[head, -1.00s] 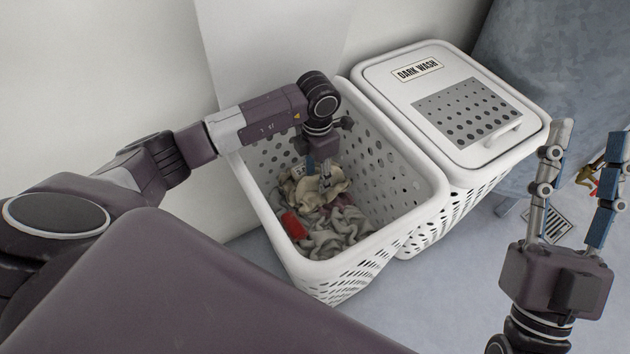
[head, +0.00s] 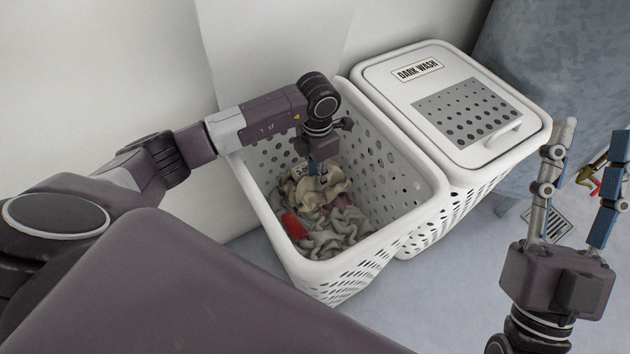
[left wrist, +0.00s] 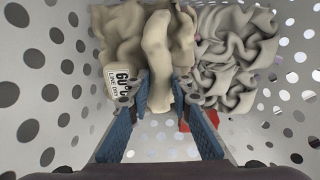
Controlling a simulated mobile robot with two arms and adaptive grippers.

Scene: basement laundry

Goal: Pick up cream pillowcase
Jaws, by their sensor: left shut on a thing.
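The cream pillowcase (head: 328,189) lies crumpled on top of the laundry in the open white basket (head: 428,217). In the left wrist view, the pillowcase (left wrist: 157,48) carries a white tag reading "60°C LINE DRY". My left gripper (head: 312,170) reaches down into the basket. In the left wrist view, the left gripper (left wrist: 160,88) is shut on a raised fold of the pillowcase, with one finger on each side. My right gripper (head: 591,140) is open and empty, outside the baskets at the right.
Crumpled greyish laundry (left wrist: 237,60) lies beside the pillowcase, with a red item (head: 293,226) near it. The perforated basket walls surround my left gripper closely. A lidded basket marked "DARK WASH" (head: 417,71) stands next to it. A floor drain (head: 553,222) lies at the right.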

